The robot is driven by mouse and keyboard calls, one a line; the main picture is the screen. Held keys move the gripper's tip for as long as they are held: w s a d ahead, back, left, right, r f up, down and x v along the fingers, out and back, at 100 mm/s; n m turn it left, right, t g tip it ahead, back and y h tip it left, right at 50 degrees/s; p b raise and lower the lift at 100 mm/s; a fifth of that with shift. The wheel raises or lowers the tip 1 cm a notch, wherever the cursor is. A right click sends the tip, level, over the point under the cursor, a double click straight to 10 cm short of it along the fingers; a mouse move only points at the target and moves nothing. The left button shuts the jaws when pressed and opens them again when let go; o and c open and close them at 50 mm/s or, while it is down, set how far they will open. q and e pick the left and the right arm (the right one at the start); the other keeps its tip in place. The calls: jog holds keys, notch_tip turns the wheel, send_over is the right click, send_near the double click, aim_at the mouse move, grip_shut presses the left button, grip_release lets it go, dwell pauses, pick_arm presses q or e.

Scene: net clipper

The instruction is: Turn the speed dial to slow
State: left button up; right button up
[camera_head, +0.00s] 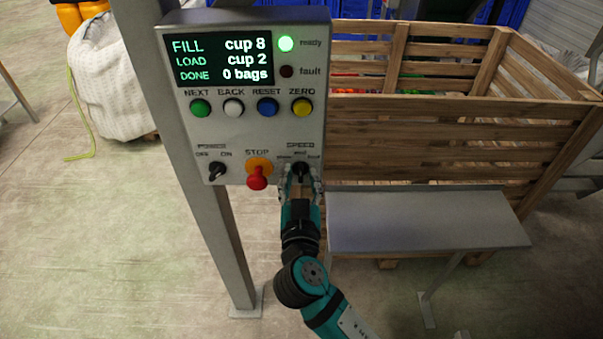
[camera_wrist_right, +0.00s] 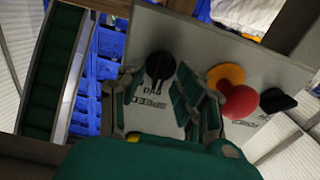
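The control panel (camera_head: 235,130) stands on a grey post. Its black speed dial (camera_head: 301,168) is at the lower right under the SPEED label, with slow at left, med at top and fast at right. The dial's pointer seems to be near med, though the fingers partly cover it. My right gripper (camera_head: 300,181) is at the dial, one finger on each side. In the right wrist view the dial (camera_wrist_right: 160,65) shows upside down between the spread fingers, with gaps beside it; contact is not clear. My left gripper is out of view.
A red stop knob (camera_head: 257,178) on an orange base sits just left of the dial, close to my fingers. The black power switch (camera_head: 216,170) is further left. A grey metal shelf (camera_head: 420,220) and a wooden crate (camera_head: 450,110) are at the right.

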grip_shut()
jog(key=shift+n, duration=0.3)
jog(key=n, duration=0.3)
jog(key=n+p, duration=0.1)
jog(key=n, duration=0.4)
jog(key=shift+a, duration=0.1)
dwell(0.3)
jog(key=shift+n, duration=0.3)
